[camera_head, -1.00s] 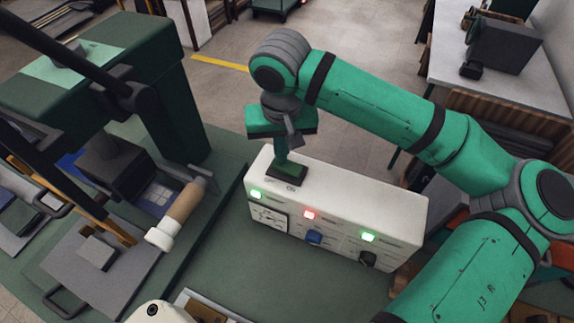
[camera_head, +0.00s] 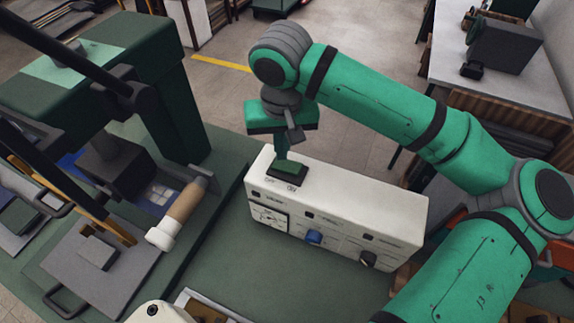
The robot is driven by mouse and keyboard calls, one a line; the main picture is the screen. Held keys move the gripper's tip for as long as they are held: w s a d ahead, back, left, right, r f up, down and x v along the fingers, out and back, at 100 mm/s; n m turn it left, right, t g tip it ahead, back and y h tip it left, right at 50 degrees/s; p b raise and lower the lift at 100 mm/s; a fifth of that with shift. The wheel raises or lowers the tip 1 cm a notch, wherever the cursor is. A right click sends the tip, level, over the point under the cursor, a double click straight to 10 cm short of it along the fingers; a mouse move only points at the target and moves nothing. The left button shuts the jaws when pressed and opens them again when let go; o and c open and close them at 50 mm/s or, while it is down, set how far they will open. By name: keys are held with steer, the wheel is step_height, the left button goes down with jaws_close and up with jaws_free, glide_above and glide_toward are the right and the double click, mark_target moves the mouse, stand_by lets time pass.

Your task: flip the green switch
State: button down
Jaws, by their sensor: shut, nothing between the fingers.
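The green switch (camera_head: 288,166) is a rocker in a dark frame on the top left end of a white control box (camera_head: 345,192). My gripper (camera_head: 280,156) points down just above the switch's far side, fingers shut and empty. The fingertips are at or very near the rocker; I cannot tell whether they touch it. The small indicator windows on the box front, such as the left one (camera_head: 255,195), are dark.
The box front has a gauge (camera_head: 269,218), a blue knob (camera_head: 314,236) and a black knob (camera_head: 368,258).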

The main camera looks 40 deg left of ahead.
mark_target(282, 164)
steer(key=shift+r, duration=2.05)
steer(key=shift+s+r, duration=0.1)
steer(key=shift+r, duration=0.4)
